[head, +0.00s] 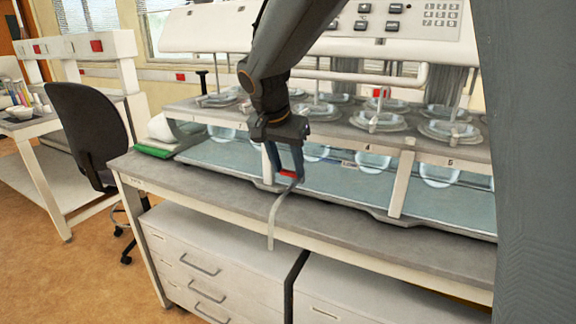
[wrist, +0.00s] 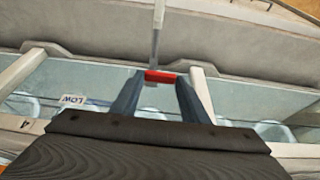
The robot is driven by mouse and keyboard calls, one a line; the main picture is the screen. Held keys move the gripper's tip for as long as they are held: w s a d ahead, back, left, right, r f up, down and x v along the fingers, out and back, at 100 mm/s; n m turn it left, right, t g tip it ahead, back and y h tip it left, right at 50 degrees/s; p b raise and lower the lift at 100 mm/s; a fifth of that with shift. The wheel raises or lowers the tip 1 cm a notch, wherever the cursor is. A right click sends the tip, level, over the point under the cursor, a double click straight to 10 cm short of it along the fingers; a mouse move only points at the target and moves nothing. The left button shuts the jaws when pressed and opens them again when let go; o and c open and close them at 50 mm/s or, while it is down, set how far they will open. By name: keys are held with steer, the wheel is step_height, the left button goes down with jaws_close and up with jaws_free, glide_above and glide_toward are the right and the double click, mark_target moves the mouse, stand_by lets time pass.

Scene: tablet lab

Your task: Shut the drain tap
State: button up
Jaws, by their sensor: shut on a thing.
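The drain tap shows as a bent grey spout (head: 273,223) that hangs over the front edge of the bench, with a small red lever (head: 288,173) at its upper end. My gripper (head: 287,175) reaches down from above at the front of the water bath and is shut on the red lever. In the wrist view the lever (wrist: 160,76) lies crosswise between my two fingertips (wrist: 160,82). The grey pipe (wrist: 157,38) runs away from it towards the top of the picture. The tap's body behind my fingers is hidden.
The water bath (head: 340,182) with several glass vessels stands close behind my gripper, with pale uprights (head: 401,185) along it. A white drawer cabinet (head: 215,262) is below the bench edge (head: 225,205). A black chair (head: 88,135) stands left. The floor there is partly clear.

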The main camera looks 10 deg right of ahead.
steer(key=o, duration=1.1)
steer(key=shift+c, duration=0.2)
steer(key=shift+r, duration=0.1)
steer(key=v, duration=0.7)
steer(key=shift+s+r+b, duration=0.2)
steer(key=shift+r+b, duration=0.05)
steer(key=shift+b, duration=0.2)
steer(key=shift+a, duration=0.1)
steer(key=s+d+f+n+y+p, duration=0.1)
steer(key=s+d+n+p, duration=0.1)
steer(key=s+d+p, duration=0.4)
steer(key=s+d+f+n+g+y+p, duration=0.15)
steer(key=s+p, duration=0.25)
steer(key=s, duration=0.4)
steer(key=s+d+f+n+p, duration=0.2)
steer(key=s+d+n+p, duration=0.1)
steer(key=s+d+p, duration=0.3)
steer(key=shift+g, duration=0.25)
steer(key=f+b, duration=0.1)
steer(key=s+f+b, duration=0.1)
steer(key=f+b, duration=0.1)
steer(key=a+f+b, duration=0.1)
steer(key=f, duration=0.1)
steer(key=shift+s+a, duration=0.1)
steer(key=shift+s, duration=0.25)
